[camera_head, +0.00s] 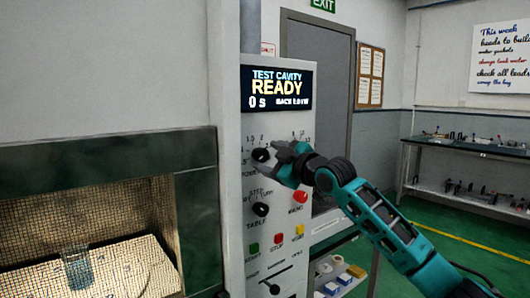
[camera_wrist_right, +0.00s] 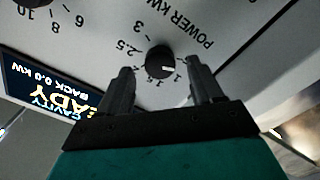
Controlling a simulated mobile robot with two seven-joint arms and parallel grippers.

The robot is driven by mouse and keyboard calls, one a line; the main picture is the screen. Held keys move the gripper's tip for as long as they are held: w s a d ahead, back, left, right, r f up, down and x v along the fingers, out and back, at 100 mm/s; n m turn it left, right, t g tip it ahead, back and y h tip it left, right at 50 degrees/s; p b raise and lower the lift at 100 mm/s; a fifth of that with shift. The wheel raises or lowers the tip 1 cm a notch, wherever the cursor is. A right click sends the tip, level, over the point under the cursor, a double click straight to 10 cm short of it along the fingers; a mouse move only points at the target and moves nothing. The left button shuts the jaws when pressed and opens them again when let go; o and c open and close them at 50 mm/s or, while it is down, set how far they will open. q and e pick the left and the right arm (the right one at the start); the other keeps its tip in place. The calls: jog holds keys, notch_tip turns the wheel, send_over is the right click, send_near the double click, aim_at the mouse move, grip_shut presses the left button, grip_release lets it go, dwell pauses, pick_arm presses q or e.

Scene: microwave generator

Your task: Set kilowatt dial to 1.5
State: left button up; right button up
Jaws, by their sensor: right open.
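The kilowatt dial is a black round knob (camera_wrist_right: 160,60) on a light panel, beside the label "POWER KW" in the right wrist view. A short white mark on it points to the right of that view; the number it points at is partly hidden. Scale numbers such as 3 and 2.5 show around it. My right gripper (camera_wrist_right: 162,85) is open, with one finger on each side of the knob; I cannot tell whether they touch it. In the head view the dial (camera_head: 261,155) shows at the left of my right gripper (camera_head: 277,157). My left gripper is not in view.
The panel's display (camera_head: 277,88) reads "TEST CAVITY READY". Below the dial are another black knob (camera_head: 261,209), a red knob (camera_head: 300,196) and several coloured buttons. The open cavity (camera_head: 100,235) at left holds a glass (camera_head: 77,268). A shelf (camera_head: 470,145) stands far right.

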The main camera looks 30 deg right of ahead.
jog(key=shift+w+a, duration=0.15)
jog(key=shift+w, duration=1.15)
jog(key=c, duration=1.1)
